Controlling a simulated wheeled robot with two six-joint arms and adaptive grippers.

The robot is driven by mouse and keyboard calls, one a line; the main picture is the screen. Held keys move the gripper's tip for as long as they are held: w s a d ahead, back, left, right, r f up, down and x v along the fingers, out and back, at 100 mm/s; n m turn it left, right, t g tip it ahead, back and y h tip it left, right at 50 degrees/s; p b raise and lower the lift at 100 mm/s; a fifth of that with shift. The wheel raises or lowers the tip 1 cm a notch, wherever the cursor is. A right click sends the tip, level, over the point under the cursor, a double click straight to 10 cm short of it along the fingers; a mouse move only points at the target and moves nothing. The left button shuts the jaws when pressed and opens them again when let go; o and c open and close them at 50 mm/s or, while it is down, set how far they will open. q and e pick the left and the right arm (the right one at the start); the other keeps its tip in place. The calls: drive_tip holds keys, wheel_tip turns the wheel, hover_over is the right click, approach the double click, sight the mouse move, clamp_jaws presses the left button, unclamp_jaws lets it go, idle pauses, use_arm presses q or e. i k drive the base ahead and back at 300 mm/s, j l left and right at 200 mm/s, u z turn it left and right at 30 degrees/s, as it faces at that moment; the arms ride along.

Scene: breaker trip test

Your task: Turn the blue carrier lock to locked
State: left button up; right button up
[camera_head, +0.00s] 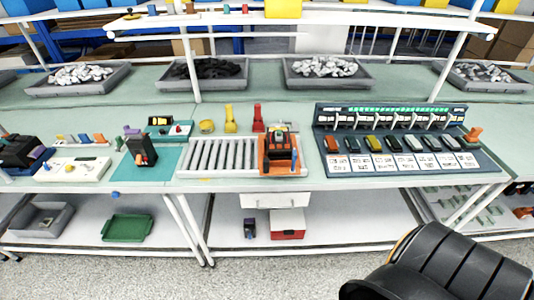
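An orange carrier (266,163) sits at the right end of the roller conveyor (218,155) and holds a dark breaker (279,139). A small bluish piece (295,158) shows at the carrier's right side. It may be the carrier lock, but it is too small to tell its position. Neither of my grippers is in view.
Right of the conveyor stands a dark rack (320,150) with several coloured breakers and white cards. A teal mat (173,166) with a dark fixture (140,150) lies left. A blue knob (115,195) is at the table's front edge.

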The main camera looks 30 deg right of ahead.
sight(295, 155)
drive_tip(key=z, duration=1.3)
